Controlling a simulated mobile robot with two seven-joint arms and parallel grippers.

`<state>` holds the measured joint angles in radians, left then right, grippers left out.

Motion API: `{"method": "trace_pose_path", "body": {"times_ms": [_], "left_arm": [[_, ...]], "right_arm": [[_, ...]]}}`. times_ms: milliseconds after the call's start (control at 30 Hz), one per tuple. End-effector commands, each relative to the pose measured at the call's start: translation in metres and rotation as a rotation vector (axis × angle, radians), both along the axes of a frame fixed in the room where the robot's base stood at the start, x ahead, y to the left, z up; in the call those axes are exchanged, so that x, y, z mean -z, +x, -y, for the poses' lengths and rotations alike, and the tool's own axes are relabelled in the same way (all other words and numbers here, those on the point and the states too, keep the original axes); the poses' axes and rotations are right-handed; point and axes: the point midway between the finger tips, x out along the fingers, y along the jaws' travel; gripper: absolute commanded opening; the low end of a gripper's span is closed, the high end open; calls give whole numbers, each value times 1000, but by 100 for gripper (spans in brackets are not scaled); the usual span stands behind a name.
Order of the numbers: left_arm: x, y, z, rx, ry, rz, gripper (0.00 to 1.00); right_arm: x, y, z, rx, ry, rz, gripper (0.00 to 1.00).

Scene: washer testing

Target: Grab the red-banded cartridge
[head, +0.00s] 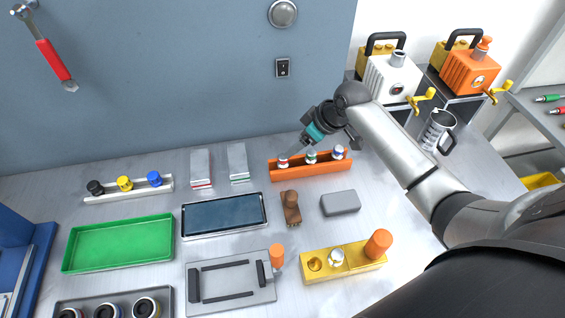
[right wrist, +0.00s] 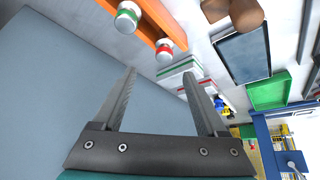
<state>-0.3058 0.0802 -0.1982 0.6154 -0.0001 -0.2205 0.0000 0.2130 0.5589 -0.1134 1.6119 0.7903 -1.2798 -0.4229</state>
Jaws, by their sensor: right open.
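The red-banded cartridge (head: 283,161) is white with a red band and stands at the left end of the orange rack (head: 312,171). It also shows in the right wrist view (right wrist: 164,50), beyond the fingertips and roughly in line with the gap between them. The green-banded cartridge (head: 311,157) and the blue-banded cartridge (head: 339,153) stand to its right in the rack. My right gripper (head: 292,152) is open and empty, close to the red-banded cartridge; its open fingers fill the lower right wrist view (right wrist: 159,80). My left gripper is in neither view.
The wall (head: 190,80) rises close behind the rack. A green tray (head: 118,244) is at the left.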

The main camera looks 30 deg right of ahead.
Motion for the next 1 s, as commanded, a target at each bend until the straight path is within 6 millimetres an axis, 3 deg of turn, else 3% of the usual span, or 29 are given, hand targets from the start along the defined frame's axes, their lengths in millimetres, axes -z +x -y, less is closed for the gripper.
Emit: {"method": "trace_pose_path", "body": {"times_ms": [100,433,700,1000], "left_arm": [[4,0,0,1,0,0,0],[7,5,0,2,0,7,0],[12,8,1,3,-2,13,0],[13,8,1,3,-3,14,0]], "right_arm": [[17,9,-5,1,2,0,75],[38,17,-13,-1,2,0,75],[71,27,-25,1,0,0,75],[77,31,-27,0,-1,2,75]]}}
